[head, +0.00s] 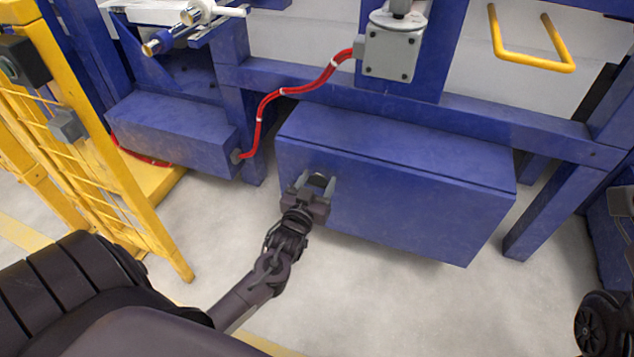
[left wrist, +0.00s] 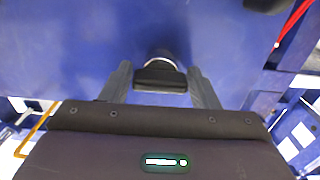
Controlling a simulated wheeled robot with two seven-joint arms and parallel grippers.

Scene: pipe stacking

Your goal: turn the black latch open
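The black latch (head: 318,180) sits on the front face of the large blue box (head: 420,200), near its left end. My left gripper (head: 316,188) is at that face, with one finger on each side of the latch. In the left wrist view the latch (left wrist: 160,77) shows as a dark bar with a pale ring behind it. It lies between the two grey fingers of my left gripper (left wrist: 161,88), with a gap on both sides. The fingers are open and not closed on it. My right gripper is not in view.
A smaller blue box (head: 175,132) with a red cable (head: 262,110) stands to the left. A yellow fence (head: 110,165) is at the left. A blue frame leg (head: 550,205) stands right of the large box. The floor in front is clear.

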